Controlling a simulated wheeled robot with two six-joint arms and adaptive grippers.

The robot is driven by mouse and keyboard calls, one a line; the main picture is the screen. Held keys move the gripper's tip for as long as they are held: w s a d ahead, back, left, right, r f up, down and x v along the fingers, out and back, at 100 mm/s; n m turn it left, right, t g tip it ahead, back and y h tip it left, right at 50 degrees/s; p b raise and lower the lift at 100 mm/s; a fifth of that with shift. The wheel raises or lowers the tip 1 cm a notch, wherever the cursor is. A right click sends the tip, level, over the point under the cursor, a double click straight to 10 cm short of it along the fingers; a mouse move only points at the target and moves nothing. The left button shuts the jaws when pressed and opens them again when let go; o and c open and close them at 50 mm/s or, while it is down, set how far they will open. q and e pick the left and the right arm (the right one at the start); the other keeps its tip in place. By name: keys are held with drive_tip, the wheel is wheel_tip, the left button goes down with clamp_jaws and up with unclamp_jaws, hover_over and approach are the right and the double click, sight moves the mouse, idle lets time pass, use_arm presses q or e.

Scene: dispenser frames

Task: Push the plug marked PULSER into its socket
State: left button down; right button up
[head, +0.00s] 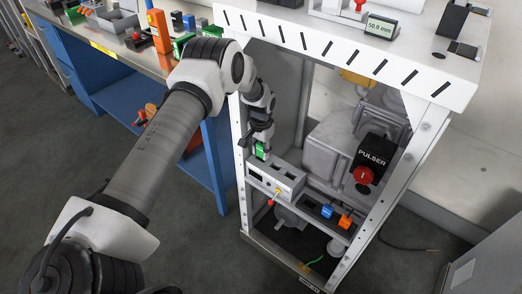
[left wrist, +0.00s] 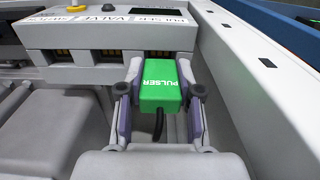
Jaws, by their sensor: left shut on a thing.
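The green plug marked PULSER (left wrist: 160,84) is between the two fingers of my left gripper (left wrist: 158,110), with its dark cable trailing toward the camera. My left gripper is shut on it; it also shows in the head view (head: 260,143), with the green plug (head: 262,151) at its tips. The plug's far end is right at the front of the grey socket box (left wrist: 110,35), under its right-hand label. The same box (head: 277,180) sits inside the white frame. My right gripper is not in view.
A white wall (left wrist: 245,80) runs close along the plug's right side. In the head view, a blue connector (head: 327,211) and an orange connector (head: 345,221) sit right of the box. A black PULSER unit with a red button (head: 363,175) stands behind. A blue bench (head: 150,115) is at left.

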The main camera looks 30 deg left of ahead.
sight(261, 144)
use_arm(q)
drive_tip(key=shift+f+b, duration=0.7)
drive_tip(key=shift+f, duration=0.15)
drive_tip(key=c, duration=0.7)
unclamp_jaws()
wheel_tip(261, 144, up, 8)
drive_tip(key=shift+f, duration=0.2)
